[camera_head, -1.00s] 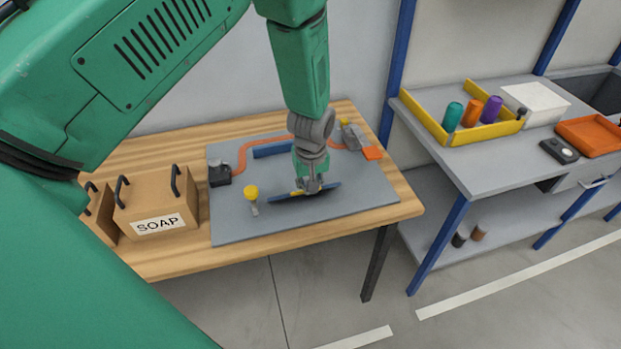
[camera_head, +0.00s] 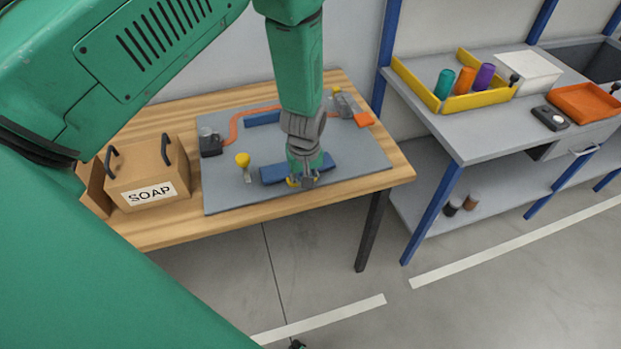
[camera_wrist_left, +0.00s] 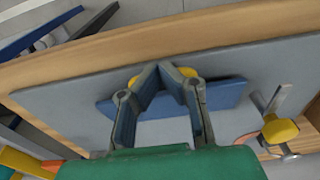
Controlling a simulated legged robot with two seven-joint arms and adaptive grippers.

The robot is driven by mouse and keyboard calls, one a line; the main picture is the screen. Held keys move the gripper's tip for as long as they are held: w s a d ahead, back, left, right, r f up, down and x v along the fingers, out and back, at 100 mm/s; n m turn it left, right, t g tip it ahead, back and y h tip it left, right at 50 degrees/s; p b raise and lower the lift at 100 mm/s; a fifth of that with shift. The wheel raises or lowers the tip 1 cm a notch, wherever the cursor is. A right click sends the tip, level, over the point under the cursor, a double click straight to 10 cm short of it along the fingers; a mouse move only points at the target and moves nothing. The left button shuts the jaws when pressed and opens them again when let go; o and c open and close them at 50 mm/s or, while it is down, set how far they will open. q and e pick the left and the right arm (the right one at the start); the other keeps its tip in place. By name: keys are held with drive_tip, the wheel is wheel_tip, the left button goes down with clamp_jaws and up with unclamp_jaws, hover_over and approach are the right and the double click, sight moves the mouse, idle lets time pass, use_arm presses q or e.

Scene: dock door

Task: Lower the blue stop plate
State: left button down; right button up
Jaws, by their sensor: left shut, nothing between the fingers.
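The blue stop plate (camera_head: 271,176) is on the grey panel (camera_head: 225,187) on the wooden table, and its broad face shows. A yellow part (camera_head: 292,182) is at its front edge. In the left wrist view, the plate (camera_wrist_left: 226,95) lies behind my fingers, with yellow showing on both sides of the fingertips. My left gripper (camera_head: 303,183) is at the plate's front edge, pointing down. In the left wrist view my left gripper (camera_wrist_left: 166,72) has its fingertips together with nothing between them. Whether they touch the yellow part is unclear.
A yellow knob (camera_head: 243,160) stands left of the plate. A blue bar (camera_head: 262,119), an orange hose (camera_head: 234,128) and a dark fitting (camera_head: 210,142) are also on the panel. A SOAP box (camera_head: 148,178) stands at left. A grey bench (camera_head: 450,134) stands right.

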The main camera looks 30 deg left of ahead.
use_arm(q)
drive_tip(key=shift+s+a+f, duration=0.15)
drive_tip(key=shift+a+f, duration=0.05)
drive_tip(key=shift+a, duration=0.6)
drive_tip(key=shift+d, duration=0.6)
drive_tip(key=shift+d+r, duration=0.15)
drive_tip(key=shift+r, duration=0.3)
drive_tip(key=r+p, duration=0.1)
drive_tip(key=a+r+p, duration=0.1)
drive_tip(key=w+r+p, duration=0.1)
drive_tip(key=shift+a+r, duration=0.2)
drive_tip(key=shift+r, duration=0.2)
drive_tip(key=s+d+r+b, duration=0.1)
drive_tip(key=s+d+r, duration=0.3)
drive_tip(key=s+d, duration=0.1)
drive_tip(key=shift+d+r, duration=0.4)
drive_tip(key=shift+d, duration=0.3)
use_arm(e)
drive_tip(key=shift+w+a+r, duration=0.1)
drive_tip(key=shift+w+r, duration=0.15)
drive_tip(key=shift+r, duration=0.2)
drive_tip(key=shift+w+r, duration=0.2)
drive_tip(key=shift+r, duration=0.25)
